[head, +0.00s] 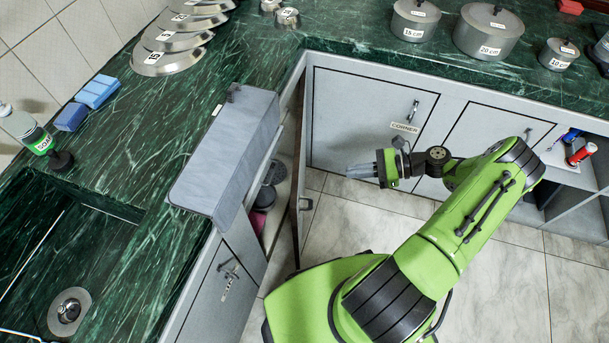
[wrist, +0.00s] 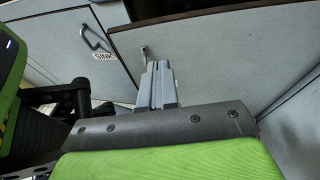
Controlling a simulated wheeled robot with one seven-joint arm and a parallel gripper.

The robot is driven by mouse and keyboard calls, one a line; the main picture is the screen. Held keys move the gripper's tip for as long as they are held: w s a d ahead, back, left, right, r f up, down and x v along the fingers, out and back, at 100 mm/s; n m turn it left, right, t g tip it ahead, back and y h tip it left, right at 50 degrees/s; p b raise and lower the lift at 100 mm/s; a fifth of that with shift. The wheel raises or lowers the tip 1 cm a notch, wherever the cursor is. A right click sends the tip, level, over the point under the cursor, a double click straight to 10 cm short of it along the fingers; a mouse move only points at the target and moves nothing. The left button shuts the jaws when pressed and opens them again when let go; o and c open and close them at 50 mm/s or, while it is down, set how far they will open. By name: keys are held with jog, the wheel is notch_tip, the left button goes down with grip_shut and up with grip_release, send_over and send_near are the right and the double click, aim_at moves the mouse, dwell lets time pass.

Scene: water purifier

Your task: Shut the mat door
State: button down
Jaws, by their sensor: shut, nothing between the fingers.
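A grey cabinet door (head: 303,150) stands open between the sink cabinet and the corner cabinet, seen nearly edge-on in the head view. Its label is not readable, but it is the only open door I see, so I take it as the mat door. Its handle (head: 305,203) is near the free edge. In the wrist view the door face (wrist: 220,55) fills the upper right, with the handle (wrist: 145,53) just beyond my fingertips. My gripper (head: 350,171) is shut and empty, right of the door, pointing left at it. In the head view a gap separates them.
The open compartment (head: 268,205) holds dark round things and a pink one. The sink door (head: 225,285) is shut at left; the CORNER door (head: 370,115) is shut behind. Tiled floor at right is clear.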

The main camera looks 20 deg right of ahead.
jog(key=r+b+x, duration=0.1)
jog(key=b+x, duration=0.1)
jog(key=x, duration=1)
jog(key=shift+w+a, duration=0.2)
jog(key=shift+a, duration=0.15)
jog(key=w+a+p, duration=0.1)
jog(key=w+a, duration=0.2)
jog(key=a, duration=0.5)
jog(key=shift+w, duration=0.2)
jog(key=shift+a+f, duration=0.1)
jog(key=shift+a, duration=0.05)
